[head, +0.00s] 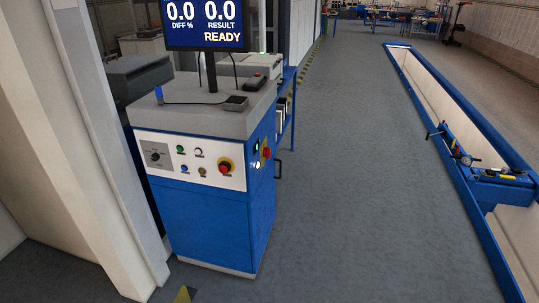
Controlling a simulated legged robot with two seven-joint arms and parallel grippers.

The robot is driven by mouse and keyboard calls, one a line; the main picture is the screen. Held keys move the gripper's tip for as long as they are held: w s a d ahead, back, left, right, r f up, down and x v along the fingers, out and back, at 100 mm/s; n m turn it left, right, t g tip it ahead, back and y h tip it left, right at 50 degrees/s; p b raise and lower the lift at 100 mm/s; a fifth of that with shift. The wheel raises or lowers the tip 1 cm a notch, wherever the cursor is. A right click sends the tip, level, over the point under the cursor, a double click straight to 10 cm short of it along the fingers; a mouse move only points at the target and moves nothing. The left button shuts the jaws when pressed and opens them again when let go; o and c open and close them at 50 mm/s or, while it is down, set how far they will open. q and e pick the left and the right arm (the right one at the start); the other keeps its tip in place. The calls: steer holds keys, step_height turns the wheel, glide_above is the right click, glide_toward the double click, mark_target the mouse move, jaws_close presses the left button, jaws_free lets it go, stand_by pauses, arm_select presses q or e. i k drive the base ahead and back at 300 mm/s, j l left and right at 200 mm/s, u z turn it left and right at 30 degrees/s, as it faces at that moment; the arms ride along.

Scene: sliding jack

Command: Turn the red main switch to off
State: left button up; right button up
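A blue cabinet (216,222) with a grey top stands left of the middle, with a white control panel (195,180) on its front. A second red knob (266,153) is on the cabinet's right side, near small lit buttons. I cannot tell for certain which is the main switch, nor read either knob's position. Neither of my grippers is in view.
A monitor (206,24) reading "READY" stands on the cabinet. A pale post (100,140) is close on the left. A long blue-edged pit (450,135) with a jack (490,174) across it runs along the right. The grey floor (350,200) between is clear.

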mark_target(267, 150)
steer(key=i+l, duration=0.25)
steer(key=i, duration=0.25)
steer(key=i+l, duration=0.25)
steer(key=i, duration=0.2)
steer(key=i+l+u, duration=0.1)
steer(key=i+l, duration=0.15)
steer(key=i, duration=0.25)
steer(key=i+l, duration=0.25)
steer(key=i, duration=0.25)
steer(key=i+l, duration=0.3)
steer(key=i, duration=0.15)
steer(key=j+u, duration=0.05)
